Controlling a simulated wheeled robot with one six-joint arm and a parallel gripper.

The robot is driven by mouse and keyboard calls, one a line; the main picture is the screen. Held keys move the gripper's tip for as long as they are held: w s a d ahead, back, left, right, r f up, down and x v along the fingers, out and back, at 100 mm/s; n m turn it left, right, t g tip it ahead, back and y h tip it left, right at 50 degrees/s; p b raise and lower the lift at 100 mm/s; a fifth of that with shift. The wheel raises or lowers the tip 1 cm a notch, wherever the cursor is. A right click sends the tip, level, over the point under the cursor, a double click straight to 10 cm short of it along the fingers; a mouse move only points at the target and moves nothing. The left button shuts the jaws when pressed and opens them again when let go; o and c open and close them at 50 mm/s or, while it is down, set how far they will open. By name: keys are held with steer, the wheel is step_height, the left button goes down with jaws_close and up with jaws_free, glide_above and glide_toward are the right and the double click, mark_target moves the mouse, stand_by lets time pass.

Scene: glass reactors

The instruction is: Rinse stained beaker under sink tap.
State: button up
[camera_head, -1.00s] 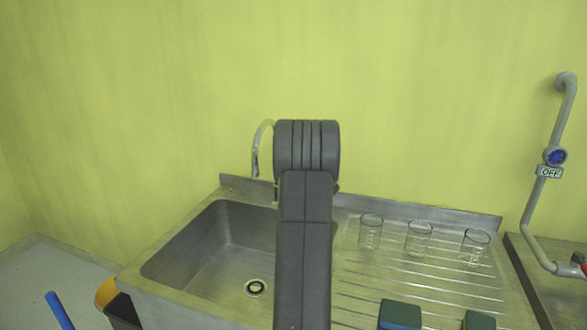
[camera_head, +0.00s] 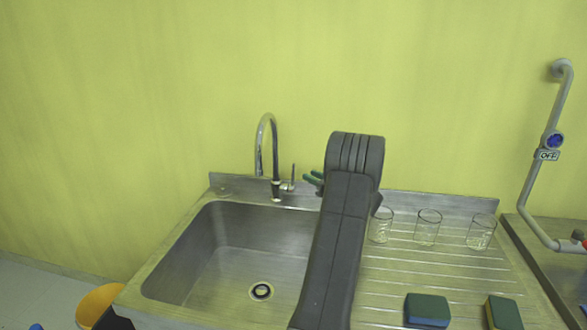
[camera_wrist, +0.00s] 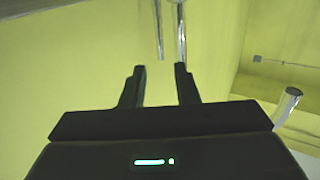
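The chrome tap (camera_head: 262,140) stands at the back of the steel sink (camera_head: 205,240), with its upright lever (camera_head: 293,178) to its right. My gripper (camera_head: 313,180) shows partly beside my dark arm, just right of the lever; the arm hides the rest. In the wrist view my gripper (camera_wrist: 158,72) is open, with nothing seen between its fingers. Two shiny metal rods (camera_wrist: 158,28) are beyond the fingertips; contact cannot be told. Clear glass beakers stand on the drainboard: left (camera_head: 381,227), middle (camera_head: 427,228), right (camera_head: 481,232). I cannot make out a stain on any.
A grey pipe (camera_head: 535,180) with an OFF label stands at the right. A yellow-orange bin (camera_head: 98,303) is at lower left. The sink basin looks empty.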

glide_above(294, 185)
stand_by(0.3)
jaws_close()
